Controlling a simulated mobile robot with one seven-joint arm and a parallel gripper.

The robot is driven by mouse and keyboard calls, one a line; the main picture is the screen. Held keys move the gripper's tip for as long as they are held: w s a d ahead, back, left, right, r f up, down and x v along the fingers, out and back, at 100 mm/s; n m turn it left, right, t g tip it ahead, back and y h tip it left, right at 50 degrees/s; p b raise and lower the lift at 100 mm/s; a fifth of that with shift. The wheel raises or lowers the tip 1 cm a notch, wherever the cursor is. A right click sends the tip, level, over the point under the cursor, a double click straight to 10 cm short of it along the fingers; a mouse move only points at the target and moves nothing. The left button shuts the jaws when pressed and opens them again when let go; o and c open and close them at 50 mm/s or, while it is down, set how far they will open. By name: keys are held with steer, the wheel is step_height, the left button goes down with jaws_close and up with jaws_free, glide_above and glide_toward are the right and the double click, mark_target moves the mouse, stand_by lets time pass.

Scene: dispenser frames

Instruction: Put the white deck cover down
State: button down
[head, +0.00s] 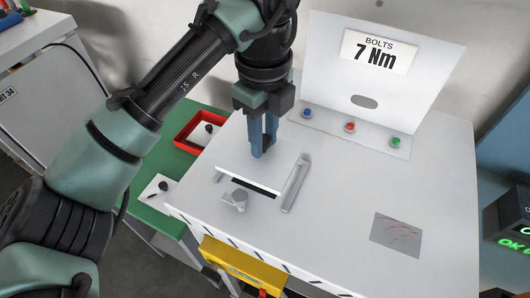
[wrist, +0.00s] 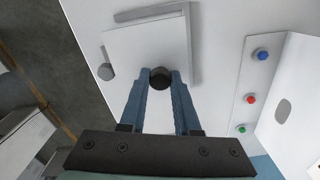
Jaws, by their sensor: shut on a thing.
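The white deck cover (head: 236,164) is a flat white plate over the middle left of the white cabinet top. In the wrist view the cover (wrist: 140,48) has a round black knob (wrist: 160,78) near one edge. My gripper (head: 263,152) points down over the cover; in the wrist view its blue fingers (wrist: 160,80) are closed around the knob. A dark slot (head: 254,188) shows below the cover's front edge. I cannot tell whether the cover touches the deck. The fingers hide the knob in the head view.
A grey bar (head: 296,186) lies right of the cover, and a grey round fitting (head: 235,201) stands in front. A panel (head: 425,65) reading "BOLTS 7 Nm" rises behind blue, red and green buttons. A red tray (head: 181,139) sits left. The cabinet top's right side is mostly clear.

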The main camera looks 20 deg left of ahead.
mark_target(264, 157)
steer(key=shift+w+f+p, duration=0.1)
steer(key=shift+f+p, duration=0.5)
steer(key=shift+f, duration=2)
steer(key=shift+f, duration=0.1)
steer(key=c, duration=0.6)
jaws_free()
step_height(264, 157, up, 12)
steer(key=shift+r+b, duration=0.1)
steer(key=shift+b, duration=0.85)
